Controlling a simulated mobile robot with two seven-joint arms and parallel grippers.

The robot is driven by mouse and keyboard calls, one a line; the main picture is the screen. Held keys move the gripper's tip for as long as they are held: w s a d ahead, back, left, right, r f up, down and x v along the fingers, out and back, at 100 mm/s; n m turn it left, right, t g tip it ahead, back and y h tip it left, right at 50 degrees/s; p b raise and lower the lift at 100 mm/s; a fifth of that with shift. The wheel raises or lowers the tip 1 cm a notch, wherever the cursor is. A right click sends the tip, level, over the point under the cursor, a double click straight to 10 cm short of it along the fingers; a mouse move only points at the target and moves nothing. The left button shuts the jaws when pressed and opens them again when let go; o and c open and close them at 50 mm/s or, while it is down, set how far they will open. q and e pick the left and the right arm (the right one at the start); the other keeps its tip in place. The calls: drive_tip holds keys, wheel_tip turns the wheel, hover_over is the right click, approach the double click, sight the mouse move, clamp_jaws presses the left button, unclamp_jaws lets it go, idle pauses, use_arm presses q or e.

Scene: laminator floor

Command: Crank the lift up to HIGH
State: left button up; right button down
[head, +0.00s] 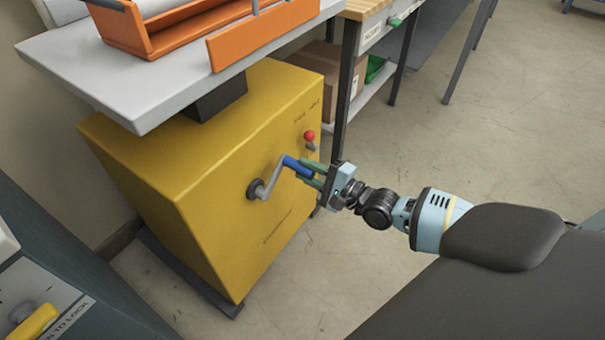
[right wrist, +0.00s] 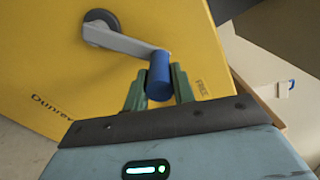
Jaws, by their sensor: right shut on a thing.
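The yellow lift (head: 200,160) stands at the left of the head view with a grey platform (head: 60,50) on top. Its grey crank arm (head: 270,178) runs from a round hub up and to the right and ends in a blue handle (head: 296,167). My right gripper (head: 308,170) is shut on the blue handle. In the right wrist view the handle (right wrist: 158,75) sits between the green fingers (right wrist: 158,88), and the crank arm (right wrist: 138,43) leads up left to the hub. A red knob (head: 309,136) is above the handle. My left gripper is not in view.
An orange tray (head: 225,50) rests on the platform. A wooden-topped bench (head: 362,10) with cardboard boxes (head: 318,75) beneath stands behind the lift. A grey machine (head: 60,270) with a yellow handle is at lower left. The floor at right is clear.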

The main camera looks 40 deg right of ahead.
drive_tip(key=shift+d+f+b, duration=0.3)
drive_tip(key=shift+f+b, duration=0.05)
drive_tip(key=shift+f, duration=0.05)
drive_tip(key=shift+w+f, duration=0.1)
drive_tip(key=shift+f, duration=0.05)
drive_tip(key=shift+d, duration=0.1)
drive_tip(key=c, duration=1.2)
unclamp_jaws()
drive_tip(key=shift+o, duration=0.2)
drive_tip(key=p+v, duration=0.1)
drive_tip(key=v, duration=0.6)
drive_tip(key=shift+s, duration=0.4)
